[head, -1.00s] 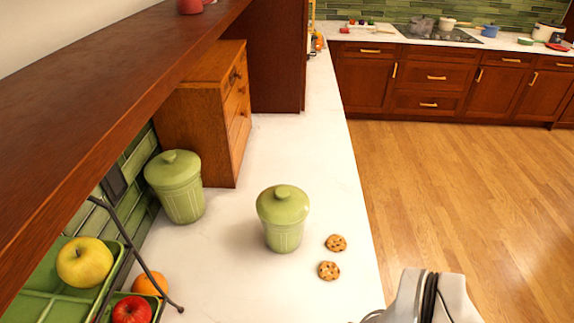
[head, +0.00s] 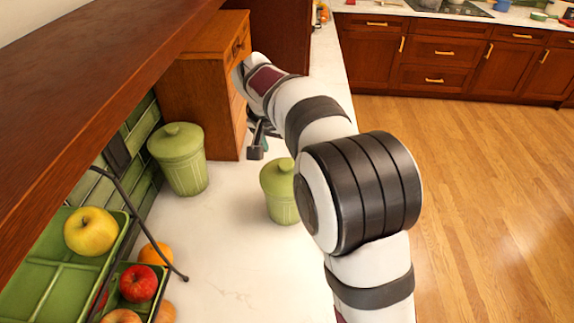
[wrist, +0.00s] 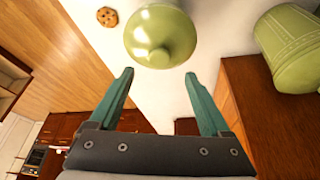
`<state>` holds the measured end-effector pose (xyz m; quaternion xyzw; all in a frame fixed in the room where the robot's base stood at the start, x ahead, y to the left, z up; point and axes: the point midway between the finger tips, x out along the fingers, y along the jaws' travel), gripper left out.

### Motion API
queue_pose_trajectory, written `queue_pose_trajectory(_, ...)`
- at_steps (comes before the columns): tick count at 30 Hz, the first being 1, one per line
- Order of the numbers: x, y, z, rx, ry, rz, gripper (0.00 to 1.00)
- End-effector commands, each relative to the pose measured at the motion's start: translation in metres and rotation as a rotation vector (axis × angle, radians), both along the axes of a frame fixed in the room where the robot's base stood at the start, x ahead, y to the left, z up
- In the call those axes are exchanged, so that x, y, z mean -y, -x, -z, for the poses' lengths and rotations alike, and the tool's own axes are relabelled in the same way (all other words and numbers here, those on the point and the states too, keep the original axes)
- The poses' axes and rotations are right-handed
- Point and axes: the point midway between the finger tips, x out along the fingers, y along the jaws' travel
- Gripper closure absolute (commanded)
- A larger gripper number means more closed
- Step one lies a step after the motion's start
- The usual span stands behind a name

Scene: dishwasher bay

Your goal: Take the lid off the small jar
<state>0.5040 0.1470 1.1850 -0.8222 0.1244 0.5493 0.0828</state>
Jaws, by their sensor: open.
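Two green lidded jars stand upright on the white counter. The one nearer the middle, which looks the smaller, is the green jar (head: 283,207); its lid (head: 279,178) with a round knob is on, and my arm covers its right side. The lid (wrist: 158,30) also shows in the wrist view, at top centre. The other green jar (head: 184,172) stands to the left with its lid on; part of it shows at the wrist view's right (wrist: 292,45). My gripper (wrist: 158,75) is open and empty, its fingertips just short of the lid's knob, not seen touching it.
A wooden drawer cabinet (head: 205,88) stands close behind my gripper. A green fruit tray (head: 40,262) and a dark shelf (head: 90,110) are at the left. A cookie (wrist: 107,17) lies near the jar. The counter in front is clear.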

Motion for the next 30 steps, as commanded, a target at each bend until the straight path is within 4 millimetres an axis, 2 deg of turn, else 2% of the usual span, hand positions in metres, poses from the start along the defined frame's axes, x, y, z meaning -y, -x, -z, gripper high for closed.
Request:
queue_pose_trajectory(12,0.009,-0.024,0.062,-0.002,-0.001,0.001,0.19)
queue_pose_trajectory(19,0.009,-0.025,0.064,0.002,-0.002,0.000,0.19)
queue_pose_trajectory(30,0.009,-0.025,0.064,0.002,-0.001,-0.001,0.85)
